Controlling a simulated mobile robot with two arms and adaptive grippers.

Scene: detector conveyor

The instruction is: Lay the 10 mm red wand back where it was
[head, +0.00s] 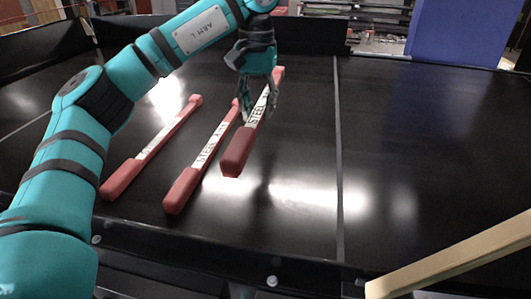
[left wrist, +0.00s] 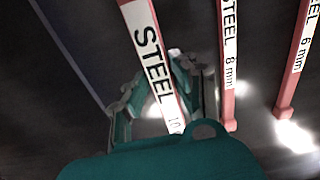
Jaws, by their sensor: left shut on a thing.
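The 10 mm red wand (head: 237,155), with a white STEEL label, is gripped by my left gripper (head: 258,108). Its thick red end points toward the front of the belt and its thin end toward the back. In the left wrist view the 10 mm wand (left wrist: 147,45) runs between the fingers of the left gripper (left wrist: 162,100). It looks larger than the other wands there, as if a little above the belt. Fingers cover part of its label. My right gripper is not in view.
The 8 mm wand (head: 183,188) lies close to the left of the held one, the 6 mm wand (head: 122,178) farther left. A pale bar (head: 450,258) crosses the lower right corner.

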